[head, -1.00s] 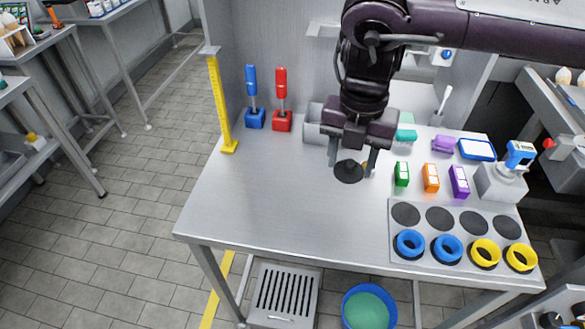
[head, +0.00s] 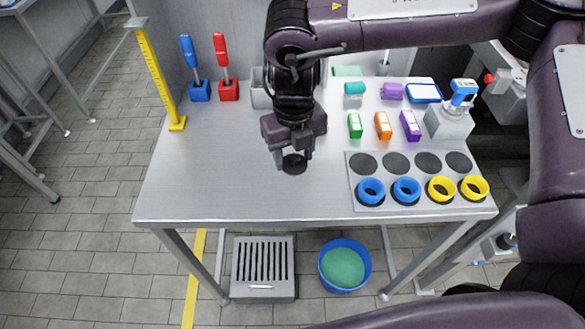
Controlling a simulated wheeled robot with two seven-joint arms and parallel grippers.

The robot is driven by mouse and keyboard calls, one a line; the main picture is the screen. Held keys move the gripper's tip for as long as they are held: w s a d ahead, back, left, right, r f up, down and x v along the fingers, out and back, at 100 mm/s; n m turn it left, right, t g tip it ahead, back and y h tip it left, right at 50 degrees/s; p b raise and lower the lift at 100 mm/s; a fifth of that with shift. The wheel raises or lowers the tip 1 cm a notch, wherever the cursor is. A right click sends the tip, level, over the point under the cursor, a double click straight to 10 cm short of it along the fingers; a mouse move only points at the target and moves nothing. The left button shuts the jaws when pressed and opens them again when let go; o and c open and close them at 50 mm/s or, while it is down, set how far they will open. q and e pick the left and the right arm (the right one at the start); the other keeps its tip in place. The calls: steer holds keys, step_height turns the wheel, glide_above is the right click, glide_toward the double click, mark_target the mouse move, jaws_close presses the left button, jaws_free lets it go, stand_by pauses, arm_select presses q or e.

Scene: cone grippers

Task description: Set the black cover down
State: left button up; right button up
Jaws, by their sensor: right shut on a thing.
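The black cover (head: 294,164) is a dark round disc in the head view, near the middle of the steel table (head: 215,190). My right gripper (head: 294,158) points down with its fingers shut on the cover. The cover is at or just above the tabletop; I cannot tell whether it touches. My left gripper is not in view.
A grey panel (head: 352,199) with dark round spots and blue and yellow rings lies at the right front. Green, orange and purple boxes (head: 383,126) stand behind it. A yellow ruler stand (head: 159,80) is at the left. The table's left front is clear.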

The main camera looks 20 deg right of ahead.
mark_target(294, 157)
steer(key=shift+f+p, duration=0.3)
steer(key=shift+f, duration=2.85)
steer(key=o, duration=0.9)
steer(key=shift+f, duration=0.1)
steer(key=shift+o, duration=0.2)
step_height(294, 157, up, 12)
steer(key=shift+r+b, duration=0.15)
steer(key=shift+b, duration=0.8)
